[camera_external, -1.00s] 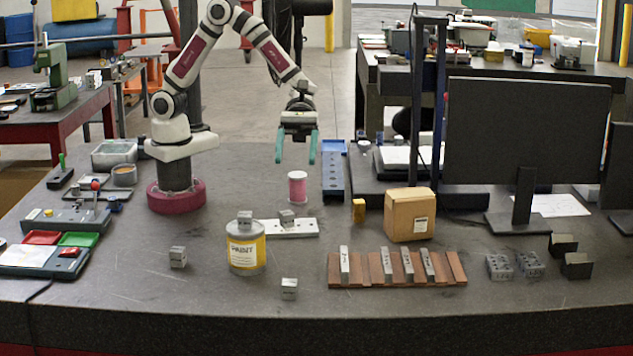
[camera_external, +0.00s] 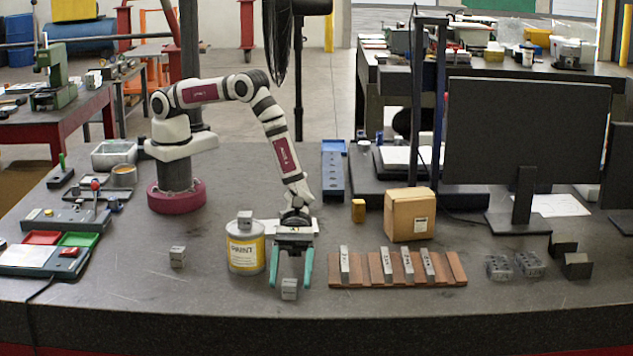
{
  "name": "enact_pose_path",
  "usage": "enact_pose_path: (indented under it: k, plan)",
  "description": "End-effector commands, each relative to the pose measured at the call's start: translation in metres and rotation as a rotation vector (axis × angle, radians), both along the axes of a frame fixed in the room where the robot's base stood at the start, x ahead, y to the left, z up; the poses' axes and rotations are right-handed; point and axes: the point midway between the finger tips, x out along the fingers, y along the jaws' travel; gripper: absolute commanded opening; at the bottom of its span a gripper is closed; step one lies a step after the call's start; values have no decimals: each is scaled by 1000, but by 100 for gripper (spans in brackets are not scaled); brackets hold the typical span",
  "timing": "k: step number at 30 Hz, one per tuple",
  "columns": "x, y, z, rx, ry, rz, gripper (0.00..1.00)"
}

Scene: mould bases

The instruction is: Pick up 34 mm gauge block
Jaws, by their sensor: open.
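Small grey steel gauge blocks stand about the bench; their markings are too small to read, so I cannot tell which is 34 mm. One block (camera_external: 289,290) stands near the front edge. My gripper (camera_external: 290,281) points down with its green fingers open, one tip to each side of this block in the picture. Whether the fingers touch it I cannot tell. Another block (camera_external: 178,257) stands on the bench to the left, and one block (camera_external: 245,221) sits on the paint can (camera_external: 246,252). Several taller blocks (camera_external: 387,264) stand in the brown slotted rack (camera_external: 458,268).
The paint can is close left of my gripper. The white plate behind is mostly hidden by my arm. A cardboard box (camera_external: 409,215), an amber bottle (camera_external: 358,211) and dark V-blocks (camera_external: 576,265) stand to the right. The front left of the bench is clear.

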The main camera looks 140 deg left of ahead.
Motion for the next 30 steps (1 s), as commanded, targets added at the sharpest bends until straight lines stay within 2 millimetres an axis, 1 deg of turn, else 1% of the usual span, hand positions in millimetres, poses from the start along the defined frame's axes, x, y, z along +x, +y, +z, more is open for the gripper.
enact_pose_path:
  k: [1, 4, 11, 14, 18, 20, 21, 23, 24, 30]
  plan:
    - [6, -8, -4, 0, -1, -4, 72]
    - [14, -17, -9, 0, 0, -2, 72]
    - [17, -18, -10, 0, 0, 0, 72]
    - [17, -18, -10, 0, 0, 0, 56]
    - [17, -18, -9, 0, 0, 0, 31]
    - [17, -18, -9, 0, 0, 0, 20]
    - [17, -18, -9, 0, 0, 0, 13]
    - [17, -18, -9, 0, 0, 0, 2]
    - [17, -18, -9, 0, 0, 0, 0]
    - [17, -18, -9, 0, -1, 0, 0]
